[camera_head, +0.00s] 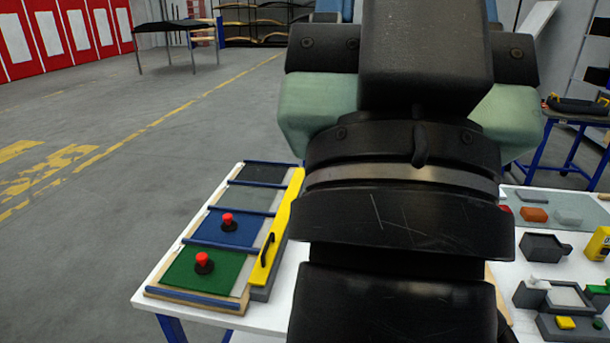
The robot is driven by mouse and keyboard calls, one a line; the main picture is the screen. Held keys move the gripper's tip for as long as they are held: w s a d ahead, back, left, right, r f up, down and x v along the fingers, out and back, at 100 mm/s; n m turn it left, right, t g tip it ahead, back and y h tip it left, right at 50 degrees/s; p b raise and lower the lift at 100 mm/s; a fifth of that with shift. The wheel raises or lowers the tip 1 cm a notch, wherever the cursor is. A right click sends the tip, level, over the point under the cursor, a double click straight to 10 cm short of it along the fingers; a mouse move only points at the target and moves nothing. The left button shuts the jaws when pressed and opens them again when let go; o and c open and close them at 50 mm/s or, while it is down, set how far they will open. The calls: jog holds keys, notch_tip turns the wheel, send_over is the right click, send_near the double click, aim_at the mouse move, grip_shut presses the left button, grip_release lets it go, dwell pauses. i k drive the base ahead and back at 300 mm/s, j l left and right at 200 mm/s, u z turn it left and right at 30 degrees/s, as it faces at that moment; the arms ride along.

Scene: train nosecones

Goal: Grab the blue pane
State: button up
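The blue pane (242,235) lies flat in a wooden frame on the white table, left of my arm. A red knob on a black base (228,220) stands on it. The pane lies between a green pane (225,280) on the near side and a grey pane (245,199) on the far side. My dark arm fills the middle of the view, to the right of the frame. The fingers of my gripper do not show, so I cannot see whether they are open or shut.
A yellow bar with a black handle (268,250) runs along the frame's right side. A dark pane (263,173) lies at the far end. Grey fixtures (543,247) and small parts crowd the table's right. Open floor lies to the left.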

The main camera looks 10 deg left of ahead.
aim_at(219, 227)
jog(key=i+j+u, duration=0.15)
jog(key=i+j, duration=0.15)
jog(key=i, duration=0.2)
jog(key=i+j+u, duration=0.15)
jog(key=i, duration=0.35)
jog(key=i+j+u, duration=0.15)
jog(key=i, duration=0.35)
jog(key=i+j+u, duration=0.15)
jog(key=i, duration=0.4)
